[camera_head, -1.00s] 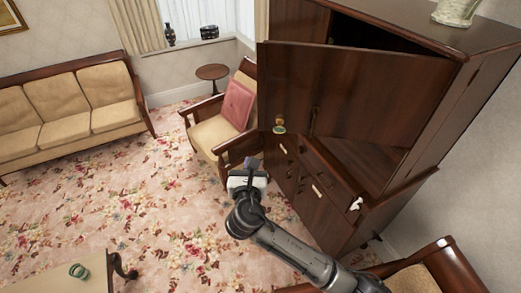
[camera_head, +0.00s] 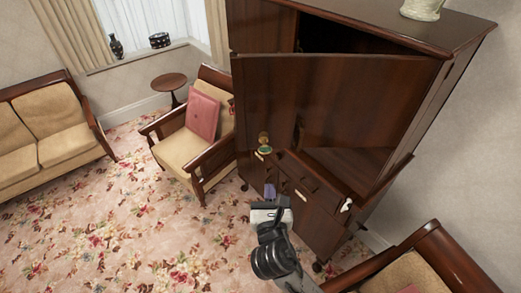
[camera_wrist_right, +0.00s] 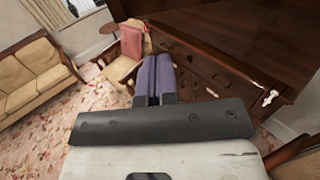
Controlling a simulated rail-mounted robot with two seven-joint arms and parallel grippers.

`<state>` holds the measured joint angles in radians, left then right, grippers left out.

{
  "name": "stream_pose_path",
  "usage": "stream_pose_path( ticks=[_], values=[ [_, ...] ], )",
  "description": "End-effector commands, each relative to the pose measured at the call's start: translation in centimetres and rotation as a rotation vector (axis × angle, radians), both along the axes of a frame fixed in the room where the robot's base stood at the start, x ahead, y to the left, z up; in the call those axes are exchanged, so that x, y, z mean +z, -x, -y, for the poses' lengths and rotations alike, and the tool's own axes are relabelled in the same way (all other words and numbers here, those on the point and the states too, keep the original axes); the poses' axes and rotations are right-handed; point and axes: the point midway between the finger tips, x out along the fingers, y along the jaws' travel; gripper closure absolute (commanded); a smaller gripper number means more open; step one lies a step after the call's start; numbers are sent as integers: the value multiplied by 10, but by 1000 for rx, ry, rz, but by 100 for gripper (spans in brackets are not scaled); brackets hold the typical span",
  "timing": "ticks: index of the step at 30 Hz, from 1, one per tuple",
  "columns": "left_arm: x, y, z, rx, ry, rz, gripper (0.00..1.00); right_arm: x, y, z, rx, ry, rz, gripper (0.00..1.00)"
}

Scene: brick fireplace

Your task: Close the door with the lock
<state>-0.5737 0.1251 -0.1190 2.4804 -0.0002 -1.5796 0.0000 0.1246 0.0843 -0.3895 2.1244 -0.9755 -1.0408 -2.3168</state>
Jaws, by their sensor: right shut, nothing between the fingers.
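The dark wooden cabinet (camera_head: 470,50) stands at the right in the head view. Its large door panel (camera_head: 370,95) stands ajar, with a dark gap behind its top edge. A small gold and green fitting, perhaps the lock (camera_head: 264,143), is at the panel's lower left. My right gripper (camera_head: 270,191) is shut and empty, in front of and below that fitting, apart from the door. In the right wrist view its purple fingers (camera_wrist_right: 154,78) are together, with the cabinet drawers (camera_wrist_right: 200,62) beyond. My left gripper is not in view.
An armchair with a pink cushion (camera_head: 203,115) stands just left of the cabinet, and another armchair (camera_head: 440,262) is at the lower right. A sofa (camera_head: 45,130) is at the far left. A small white object (camera_head: 346,204) is at the cabinet's front. Flowered carpet is clear at the lower left.

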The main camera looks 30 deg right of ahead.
Motion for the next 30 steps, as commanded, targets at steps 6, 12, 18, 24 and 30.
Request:
stream_pose_path(
  ticks=[6,12,18,24,30],
  values=[
    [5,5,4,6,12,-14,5,3,-28,12,-2,10,-3,100],
    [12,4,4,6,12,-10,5,2,-63,28,-1,8,-5,100],
    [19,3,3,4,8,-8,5,2,-94,41,0,6,-5,100],
    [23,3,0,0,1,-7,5,1,-114,51,1,6,-5,100],
    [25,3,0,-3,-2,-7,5,0,-124,55,1,5,-3,100]
  ],
)
